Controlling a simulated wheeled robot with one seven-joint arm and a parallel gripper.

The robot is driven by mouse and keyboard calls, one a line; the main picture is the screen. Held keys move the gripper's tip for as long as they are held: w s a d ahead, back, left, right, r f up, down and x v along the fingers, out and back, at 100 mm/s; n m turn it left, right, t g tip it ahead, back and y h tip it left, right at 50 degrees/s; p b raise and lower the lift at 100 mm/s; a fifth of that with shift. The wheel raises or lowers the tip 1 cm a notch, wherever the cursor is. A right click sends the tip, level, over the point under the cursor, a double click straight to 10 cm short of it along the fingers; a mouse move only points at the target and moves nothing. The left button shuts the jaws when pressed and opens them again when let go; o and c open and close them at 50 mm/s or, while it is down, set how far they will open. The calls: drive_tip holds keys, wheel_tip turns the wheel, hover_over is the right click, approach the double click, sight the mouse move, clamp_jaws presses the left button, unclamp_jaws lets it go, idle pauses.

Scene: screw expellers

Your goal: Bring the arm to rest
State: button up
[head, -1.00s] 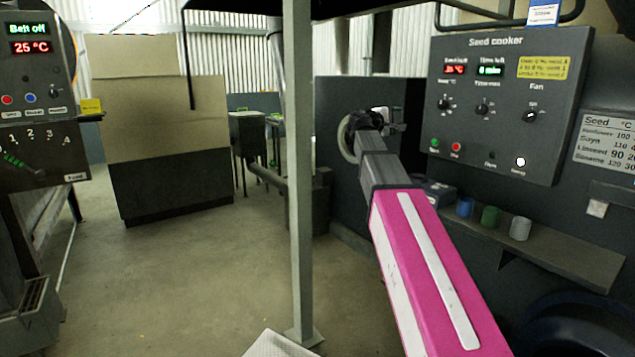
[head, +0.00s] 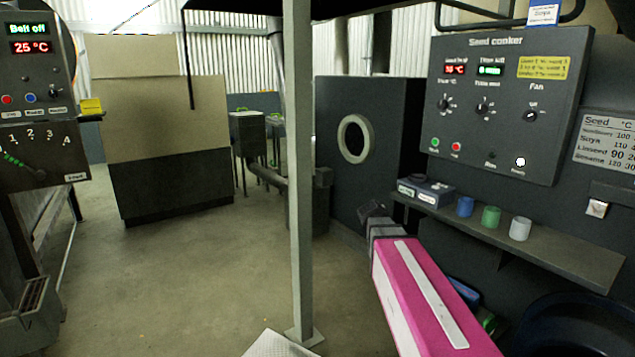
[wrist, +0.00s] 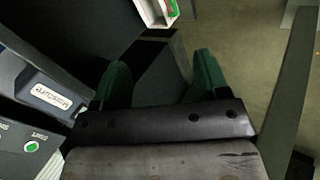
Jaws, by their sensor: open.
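My pink arm reaches forward at the lower right of the head view. Its dark end with my gripper (head: 372,210) is low, beside the cooker's dark side wall and under the level of the shelf. In the wrist view my gripper (wrist: 160,78) shows two green fingers spread apart, with nothing between them. The fingertips are hard to make out in the head view.
The seed cooker panel (head: 505,105) stands at the right, above a shelf (head: 570,255) with blue, green and pale cups and a labelled box (head: 426,192). A round port (head: 355,138) is behind. A grey post (head: 299,180) stands left of my arm. Floor is clear further left.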

drive_tip(key=s+a+f+m+g+y, duration=0.2)
drive_tip(key=s+a+f+y, duration=0.1)
drive_tip(key=s+f, duration=0.5)
drive_tip(key=s+a+f+m+g+y, duration=0.2)
drive_tip(key=s+a+f+y, duration=0.1)
drive_tip(key=s+f, duration=0.5)
drive_tip(key=shift+s+a, duration=0.2)
drive_tip(key=shift+s, duration=0.3)
